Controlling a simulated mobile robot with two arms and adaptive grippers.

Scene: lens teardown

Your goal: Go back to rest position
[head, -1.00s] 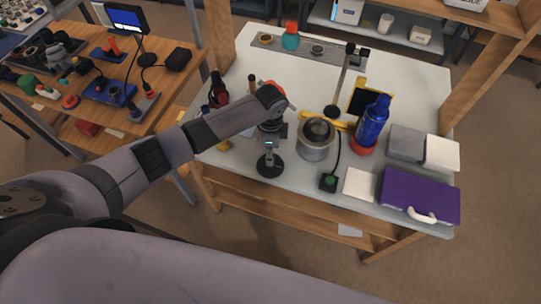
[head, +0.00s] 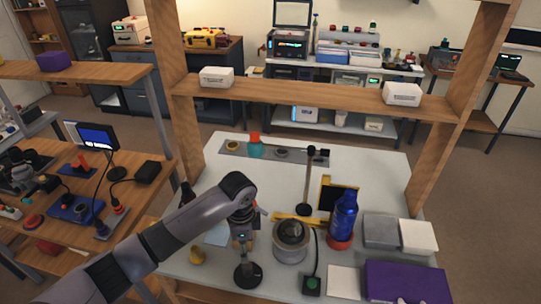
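My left arm reaches in from the lower left over the white workbench (head: 365,160). Its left gripper (head: 243,232) points down at the bench's near left part, above or beside a black round-based stand (head: 248,275). The fingers are small and overlap the stand, so I cannot tell whether they are open, shut or holding anything. A grey round pot-like device (head: 291,243) is just right of it.
A blue bottle (head: 343,214) stands on a red base, with a purple case (head: 405,283) at the front right. A post-mounted device (head: 306,185) stands mid-bench. A wooden shelf frame (head: 320,98) spans the back. A crowded wooden table (head: 140,188) is at left.

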